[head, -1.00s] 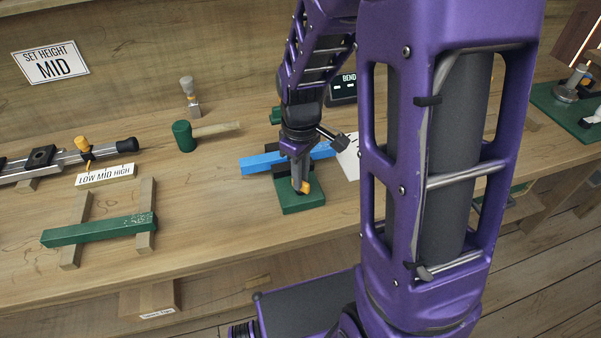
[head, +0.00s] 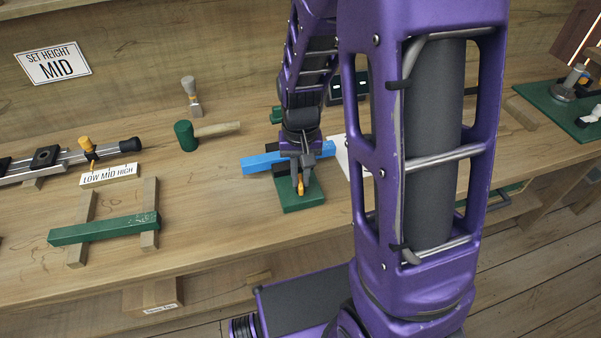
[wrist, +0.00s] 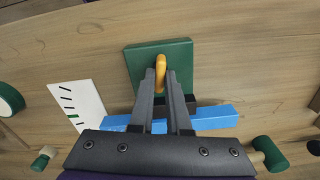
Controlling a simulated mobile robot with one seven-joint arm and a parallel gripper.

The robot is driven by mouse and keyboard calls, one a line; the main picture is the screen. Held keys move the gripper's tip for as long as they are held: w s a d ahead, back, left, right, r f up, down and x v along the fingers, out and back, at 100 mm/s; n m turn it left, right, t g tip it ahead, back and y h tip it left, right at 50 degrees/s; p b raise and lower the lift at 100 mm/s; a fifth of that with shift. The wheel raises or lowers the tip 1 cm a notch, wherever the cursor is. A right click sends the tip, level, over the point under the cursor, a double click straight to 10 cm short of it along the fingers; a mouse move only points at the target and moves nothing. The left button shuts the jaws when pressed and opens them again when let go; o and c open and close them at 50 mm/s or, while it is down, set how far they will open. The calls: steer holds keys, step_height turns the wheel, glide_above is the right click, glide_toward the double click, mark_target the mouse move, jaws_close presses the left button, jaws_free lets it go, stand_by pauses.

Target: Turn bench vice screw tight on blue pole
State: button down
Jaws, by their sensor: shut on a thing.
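The blue pole (head: 262,162) lies across the bench vice, which has a green base (head: 305,199) on the bench. The pole also shows in the wrist view (wrist: 215,117), running behind my fingers beside dark vice parts. The orange screw handle (wrist: 160,74) stands out over the green base in the wrist view. My gripper (head: 299,186) points down at the vice, shut on the orange handle, with its fingertips on either side of it. The fingers and arm hide much of the vice jaws, so I cannot tell how closely they meet the pole.
A white marked card (wrist: 78,106) lies beside the vice. A green mallet (head: 185,136) lies behind it to the left. A green bar (head: 105,229) rests on two wooden strips at the left. Bare bench lies between the bar and the vice.

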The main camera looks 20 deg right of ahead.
mark_target(300, 180)
steer(key=shift+m, duration=0.5)
stand_by(0.3)
steer(key=c, duration=0.9)
jaws_free()
steer(key=shift+r, duration=0.15)
step_height(300, 180, up, 17)
steer(key=p, duration=0.3)
steer(key=shift+r, duration=0.1)
